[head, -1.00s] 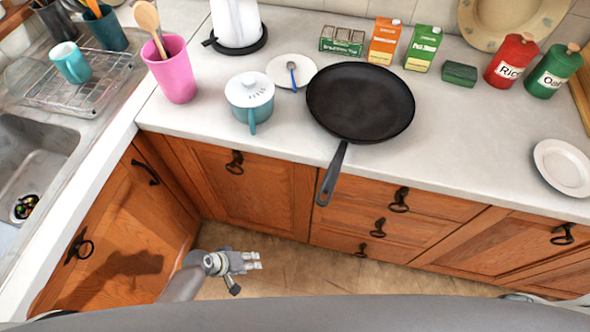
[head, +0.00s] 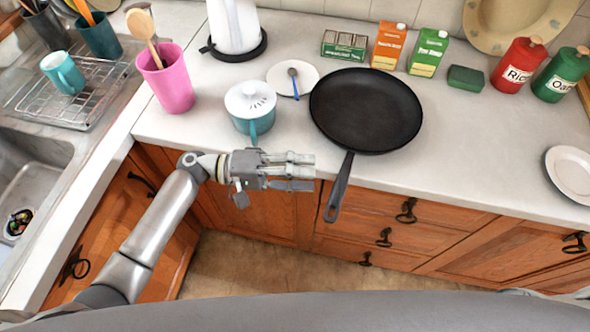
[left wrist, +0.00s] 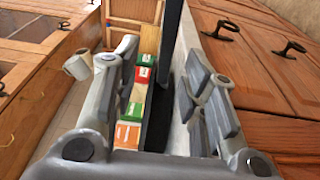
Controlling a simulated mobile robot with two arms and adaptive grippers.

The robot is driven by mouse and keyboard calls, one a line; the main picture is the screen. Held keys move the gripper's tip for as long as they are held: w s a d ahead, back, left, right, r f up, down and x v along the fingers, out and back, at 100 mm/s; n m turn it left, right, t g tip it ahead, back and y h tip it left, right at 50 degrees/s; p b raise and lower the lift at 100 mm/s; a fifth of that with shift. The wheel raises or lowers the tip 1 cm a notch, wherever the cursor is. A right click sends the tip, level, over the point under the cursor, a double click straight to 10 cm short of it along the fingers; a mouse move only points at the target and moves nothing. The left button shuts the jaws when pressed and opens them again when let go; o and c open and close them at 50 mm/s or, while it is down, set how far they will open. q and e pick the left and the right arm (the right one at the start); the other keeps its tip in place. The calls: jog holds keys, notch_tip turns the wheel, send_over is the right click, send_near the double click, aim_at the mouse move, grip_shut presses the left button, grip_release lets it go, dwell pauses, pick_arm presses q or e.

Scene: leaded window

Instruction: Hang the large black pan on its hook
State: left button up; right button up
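The large black pan (head: 366,110) lies flat on the counter in the head view, its handle (head: 339,187) sticking out past the front edge. In the left wrist view the dark pan (left wrist: 157,125) shows nearly edge-on between the finger outlines. My left gripper (head: 302,172) is in front of the counter edge, left of the handle, with its fingers pointing right toward it. Its fingers are spread open with a gap to the handle in the head view. It also shows in the left wrist view (left wrist: 160,88). My right gripper does not show. No hook is visible.
A teal lidded pot (head: 251,112) and a saucer with a spoon (head: 293,80) stand left of the pan. Cartons (head: 428,52), a green block (head: 465,79) and canisters (head: 519,65) stand behind. A white plate (head: 571,174) lies at right. Drawer handles (head: 406,211) protrude below.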

aim_at(344, 175)
pick_arm(q)
jog(key=shift+s+d, duration=0.15)
jog(key=shift+d, duration=1.25)
jog(key=shift+s+d, duration=0.15)
jog(key=shift+d, duration=1.3)
jog(key=shift+s+d, duration=0.15)
jog(key=shift+d, duration=1.25)
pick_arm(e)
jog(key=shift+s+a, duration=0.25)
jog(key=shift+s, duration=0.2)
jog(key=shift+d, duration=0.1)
pick_arm(q)
grip_shut()
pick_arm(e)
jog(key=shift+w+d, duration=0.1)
pick_arm(q)
jog(key=shift+r, duration=0.1)
